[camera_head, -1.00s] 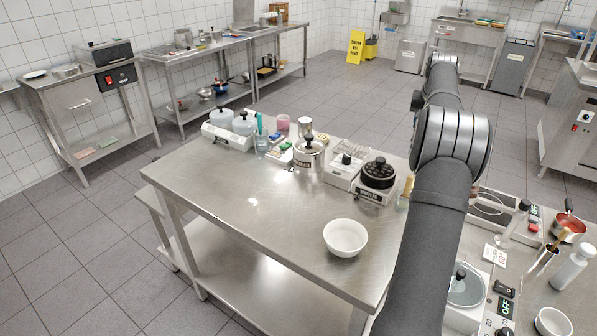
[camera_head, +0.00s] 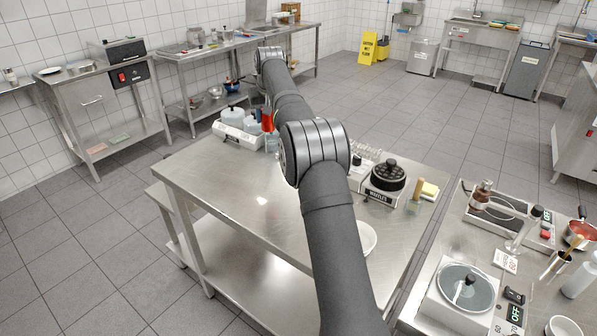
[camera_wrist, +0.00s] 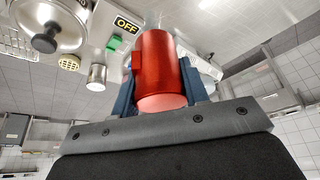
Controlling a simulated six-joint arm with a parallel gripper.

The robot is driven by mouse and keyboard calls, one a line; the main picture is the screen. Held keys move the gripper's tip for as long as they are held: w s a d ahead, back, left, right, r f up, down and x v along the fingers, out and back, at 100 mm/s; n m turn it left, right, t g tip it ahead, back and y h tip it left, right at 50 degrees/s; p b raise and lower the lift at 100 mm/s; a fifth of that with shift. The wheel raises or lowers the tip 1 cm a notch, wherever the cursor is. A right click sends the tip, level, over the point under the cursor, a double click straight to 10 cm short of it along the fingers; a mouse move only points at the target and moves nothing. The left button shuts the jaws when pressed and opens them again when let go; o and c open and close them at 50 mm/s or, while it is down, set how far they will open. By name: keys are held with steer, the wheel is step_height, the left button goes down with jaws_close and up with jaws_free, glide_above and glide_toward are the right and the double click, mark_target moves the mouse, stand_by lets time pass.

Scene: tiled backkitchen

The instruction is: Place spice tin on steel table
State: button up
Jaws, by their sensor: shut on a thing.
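The spice tin, a red cylinder (camera_wrist: 155,65) with a paler red end, sits between the two blue-grey fingers of my gripper (camera_wrist: 160,88) in the wrist view. The gripper is shut on it. In the head view a small red part of the tin (camera_head: 267,120) shows above the far left part of the steel table (camera_head: 225,185); my arm hides most of the gripper. I cannot tell whether the tin touches anything below.
A white device with pale round containers (camera_head: 233,125) stands close left of the tin. A black-topped device (camera_head: 386,178) and a yellow sponge-like block (camera_head: 429,190) stand at the table's right. A white bowl (camera_head: 368,238) is partly behind my arm. The left front tabletop is clear.

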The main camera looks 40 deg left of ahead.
steer(key=s+a+n, duration=0.1)
steer(key=s+a, duration=0.5)
steer(key=s, duration=0.1)
steer(key=s+a+f, duration=0.1)
steer(key=a+f, duration=0.2)
steer(key=f, duration=0.1)
steer(key=s+a+f, duration=0.2)
steer(key=a+f, duration=0.1)
steer(key=f, duration=0.1)
steer(key=s+a+f, duration=0.2)
steer(key=a+f, duration=0.1)
steer(key=f, duration=0.1)
steer(key=shift+s+a, duration=0.1)
steer(key=shift+s, duration=0.15)
steer(key=shift+f, duration=2)
steer(key=shift+f, duration=0.15)
steer(key=o, duration=1)
